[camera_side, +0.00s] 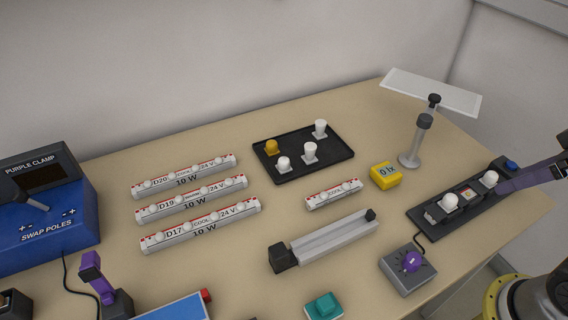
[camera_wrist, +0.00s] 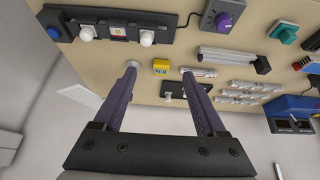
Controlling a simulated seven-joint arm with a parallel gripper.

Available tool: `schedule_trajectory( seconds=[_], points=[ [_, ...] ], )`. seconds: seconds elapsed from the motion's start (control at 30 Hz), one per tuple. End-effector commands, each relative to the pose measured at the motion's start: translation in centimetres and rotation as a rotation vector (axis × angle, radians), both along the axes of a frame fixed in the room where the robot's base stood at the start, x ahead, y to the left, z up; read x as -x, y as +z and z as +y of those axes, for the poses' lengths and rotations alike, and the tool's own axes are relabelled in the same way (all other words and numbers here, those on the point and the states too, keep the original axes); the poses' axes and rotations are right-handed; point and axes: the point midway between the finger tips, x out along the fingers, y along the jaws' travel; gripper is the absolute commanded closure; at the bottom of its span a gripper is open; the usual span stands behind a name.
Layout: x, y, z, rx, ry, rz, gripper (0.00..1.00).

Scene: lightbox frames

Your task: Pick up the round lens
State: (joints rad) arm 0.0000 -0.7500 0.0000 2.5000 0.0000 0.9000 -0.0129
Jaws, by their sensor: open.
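No single thing is clearly marked as the round lens. Small white round-topped pieces stand on a black tray (camera_side: 336,158): a back one (camera_side: 320,128), a middle one (camera_side: 310,151) and a front one (camera_side: 284,164), with an amber piece (camera_side: 271,147) beside them. White domes also sit on a black strip (camera_side: 424,215) at the right, a left one (camera_side: 449,201) and a right one (camera_side: 490,178). My gripper (camera_wrist: 160,72) is open, its two purple fingers apart with nothing held. In the side view its purple finger (camera_side: 530,177) appears beside the right dome; the depth between them is unclear.
A stand with a white panel (camera_side: 432,92) rises behind the strip. A yellow meter (camera_side: 386,176), a grey channel (camera_side: 334,240) and a grey knob box (camera_side: 407,270) lie nearby. Labelled white light bars (camera_side: 200,222) fill the left middle; a blue clamp box (camera_side: 45,215) stands far left.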

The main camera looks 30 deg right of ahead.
Motion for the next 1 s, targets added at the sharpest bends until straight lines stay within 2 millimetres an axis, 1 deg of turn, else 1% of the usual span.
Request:
schedule_trajectory(
  seconds=[0.07,0.17,0.27,0.3,0.37,0.4,0.47,0.5,0.57,0.6,0.67,0.7,0.77,0.8,0.87,0.9,0.97,1.0],
  points=[
    [-0.1,0.1,0.1,0.015,0.035,-0.005,0.26],
    [-1.8,2.8,0.5,0.039,0.111,-0.075,0.26],
    [-4.8,5.4,1.2,0.058,0.192,-0.110,0.26],
    [-6.3,6.4,1.6,0.066,0.229,-0.120,0.26],
    [-8.6,7.6,2.2,0.074,0.283,-0.129,0.26],
    [-10.3,8.3,2.7,0.079,0.319,-0.133,0.26],
    [-13.0,9.1,3.6,0.085,0.374,-0.136,0.26],
    [-14.9,9.4,4.3,0.087,0.410,-0.137,0.26],
    [-17.8,9.6,5.4,0.091,0.465,-0.133,0.26],
    [-19.7,9.5,6.3,0.092,0.499,-0.130,0.26],
    [-22.5,9.0,7.6,0.091,0.548,-0.123,0.26],
    [-24.3,8.4,8.5,0.089,0.578,-0.116,0.26],
    [-26.9,7.2,10.0,0.087,0.622,-0.103,0.26],
    [-28.5,6.2,11.0,0.082,0.648,-0.092,0.26],
    [-30.7,4.4,12.5,0.074,0.682,-0.072,0.26],
    [-31.9,3.1,13.5,0.069,0.700,-0.056,0.26],
    [-33.3,1.0,14.8,0.058,0.722,-0.029,0.26],
    [-34.0,-0.4,15.6,0.050,0.730,-0.010,0.26]
  ],
)
